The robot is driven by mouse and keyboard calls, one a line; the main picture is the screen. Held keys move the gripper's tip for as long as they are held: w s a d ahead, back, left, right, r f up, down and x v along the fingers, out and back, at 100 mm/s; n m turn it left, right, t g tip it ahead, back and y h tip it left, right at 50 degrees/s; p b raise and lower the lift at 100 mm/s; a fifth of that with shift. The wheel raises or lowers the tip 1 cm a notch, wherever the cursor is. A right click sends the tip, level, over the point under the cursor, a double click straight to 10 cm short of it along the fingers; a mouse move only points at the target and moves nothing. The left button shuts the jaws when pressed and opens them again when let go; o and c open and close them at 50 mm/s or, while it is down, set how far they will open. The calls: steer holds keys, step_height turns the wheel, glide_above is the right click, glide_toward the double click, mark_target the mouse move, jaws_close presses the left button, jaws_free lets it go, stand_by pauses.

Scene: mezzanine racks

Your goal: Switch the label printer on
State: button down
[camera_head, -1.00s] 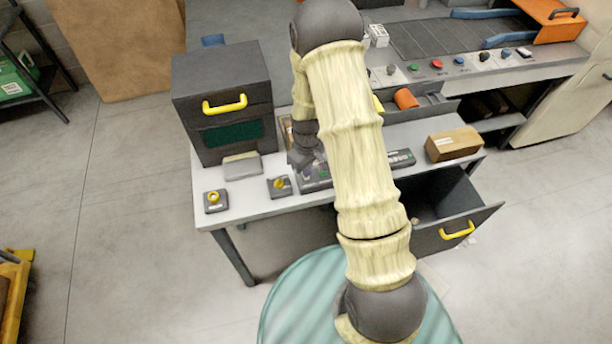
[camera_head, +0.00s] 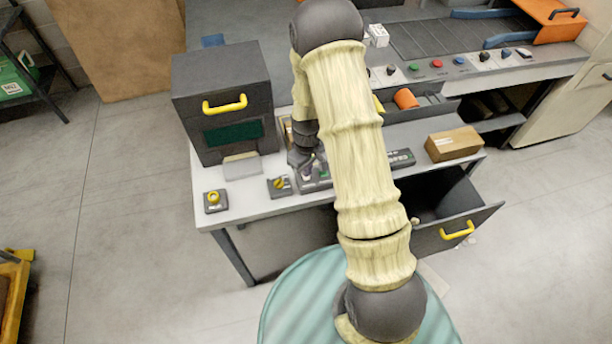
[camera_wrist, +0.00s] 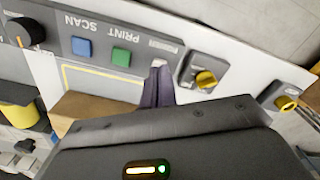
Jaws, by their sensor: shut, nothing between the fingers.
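A dark box-shaped machine (camera_head: 222,95) with a yellow handle and a dark green window stands at the table's left; I cannot tell for sure that it is the label printer. In front are two small switch boxes with yellow knobs, one at the left corner (camera_head: 215,201) and one nearer my gripper (camera_head: 279,186). Both show in the wrist view, the nearer knob (camera_wrist: 205,79) and the farther one (camera_wrist: 285,103). A grey panel has a green PRINT button (camera_wrist: 121,57) and a blue SCAN button (camera_wrist: 82,46). My gripper (camera_wrist: 158,64) is shut and empty, by the panel's end beside the nearer switch box.
My arm hides the middle of the panel and table. A brown carton (camera_head: 453,144) sits at the table's right end. An open drawer (camera_head: 457,222) with a yellow handle juts out below. An orange cylinder (camera_head: 405,98) lies behind.

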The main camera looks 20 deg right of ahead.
steer(key=shift+f+b, duration=0.7)
steer(key=shift+f, duration=0.2)
stand_by(0.9)
steer(key=shift+r+p, duration=2.5)
steer(key=shift+r, duration=1)
steer(key=s+r+m+t+b, duration=0.2)
steer(key=s+r+m, duration=0.4)
steer(key=s+r, duration=0.8)
step_height(320, 180, up, 3)
steer(key=shift+s+r+t, duration=0.15)
steer(key=shift+s+t, duration=0.05)
steer(key=shift+t, duration=0.1)
steer(key=shift+w+d, duration=0.1)
steer(key=shift+d, duration=0.05)
